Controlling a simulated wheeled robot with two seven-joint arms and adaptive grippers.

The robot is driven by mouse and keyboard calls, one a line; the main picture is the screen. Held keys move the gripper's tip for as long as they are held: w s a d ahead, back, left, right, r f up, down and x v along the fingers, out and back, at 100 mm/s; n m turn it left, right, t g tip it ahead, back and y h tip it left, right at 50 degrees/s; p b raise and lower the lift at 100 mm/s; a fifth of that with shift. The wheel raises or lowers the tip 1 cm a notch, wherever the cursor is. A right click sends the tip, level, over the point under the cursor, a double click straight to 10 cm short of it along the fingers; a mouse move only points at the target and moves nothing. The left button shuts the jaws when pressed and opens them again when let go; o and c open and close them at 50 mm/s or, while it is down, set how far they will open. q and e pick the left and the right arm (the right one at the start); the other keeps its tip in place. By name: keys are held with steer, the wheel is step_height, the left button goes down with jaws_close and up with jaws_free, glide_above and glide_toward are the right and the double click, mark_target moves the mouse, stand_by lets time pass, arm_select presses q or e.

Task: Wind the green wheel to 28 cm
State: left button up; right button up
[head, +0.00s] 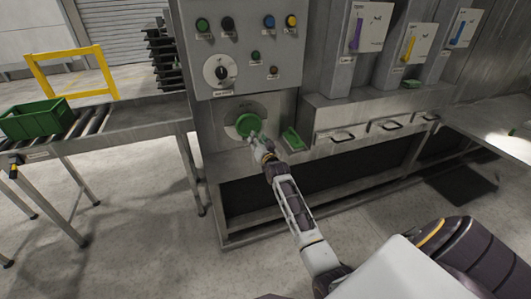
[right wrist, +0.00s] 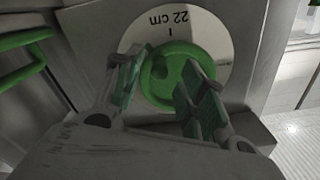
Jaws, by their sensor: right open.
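The green wheel (head: 247,124) is set on a round pale plate in the machine's front, below the control panel. In the right wrist view, the green wheel (right wrist: 168,77) shows between my fingers, and the dial plate (right wrist: 196,25) reads 22 cm, upside down. My right gripper (head: 256,136) is at the wheel, and in the wrist view its open fingers (right wrist: 160,66) lie either side of the wheel's middle, overlapping its edges. I cannot tell whether the pads touch it. My left gripper is out of view.
A green handle (head: 292,140) juts out just right of the wheel. The control panel (head: 247,45) with buttons and a knob is above. Several drawer handles line the ledge on the right. A roller conveyor (head: 125,118) with a green crate (head: 37,119) stands at left.

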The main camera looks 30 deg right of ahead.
steer(key=v, duration=1)
stand_by(0.3)
stand_by(0.4)
